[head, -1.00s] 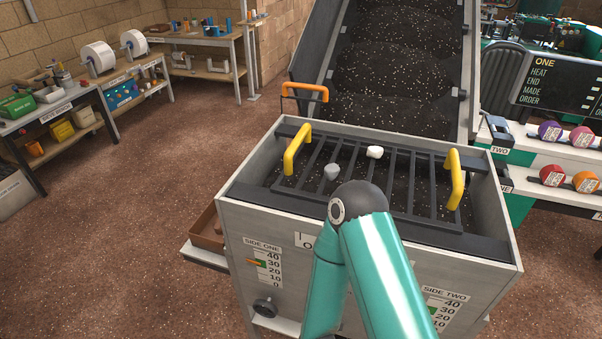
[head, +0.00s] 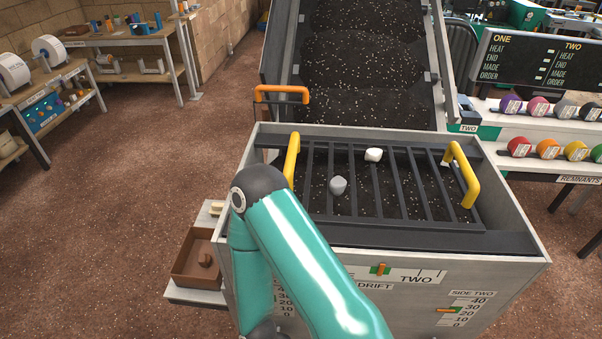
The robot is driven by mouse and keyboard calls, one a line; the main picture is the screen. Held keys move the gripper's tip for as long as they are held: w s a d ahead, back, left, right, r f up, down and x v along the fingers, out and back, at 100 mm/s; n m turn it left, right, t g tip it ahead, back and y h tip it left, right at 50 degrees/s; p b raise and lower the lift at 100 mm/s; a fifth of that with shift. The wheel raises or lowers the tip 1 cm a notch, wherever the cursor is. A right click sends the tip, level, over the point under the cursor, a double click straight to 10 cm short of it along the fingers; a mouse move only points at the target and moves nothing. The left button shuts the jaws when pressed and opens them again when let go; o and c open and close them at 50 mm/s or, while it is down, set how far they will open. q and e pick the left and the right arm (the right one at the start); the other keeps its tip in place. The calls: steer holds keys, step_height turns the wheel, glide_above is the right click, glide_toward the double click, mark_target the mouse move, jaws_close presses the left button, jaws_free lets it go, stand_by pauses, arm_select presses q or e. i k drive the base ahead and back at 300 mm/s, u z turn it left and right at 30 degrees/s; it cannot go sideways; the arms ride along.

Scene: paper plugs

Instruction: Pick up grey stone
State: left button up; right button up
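The grey stone (head: 338,186) is a small rounded lump lying on the dark bar grate (head: 424,190) of the grey metal hopper. A white stone (head: 374,155) lies on the same grate, behind it and to its right. One of my teal arms crosses the front left of the hopper, its dark elbow left of the grey stone and apart from it in the picture. The arm folds down from the elbow to the bottom edge. Neither gripper shows.
Yellow handles (head: 292,158) stand at the grate's sides. An orange handle (head: 282,89) is behind the hopper, before a chute of dark grit (head: 365,60). A brown tray (head: 197,262) sits at the hopper's left. A shelf with coloured rolls (head: 548,149) stands right. Open floor lies left.

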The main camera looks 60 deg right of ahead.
mark_target(337, 186)
steer(key=u, duration=0.55)
steer(key=i, duration=0.25)
steer(key=z, duration=1.45)
steer(key=k, duration=0.55)
steer(key=z, duration=0.25)
steer(key=i, duration=0.65)
steer(key=u, duration=0.05)
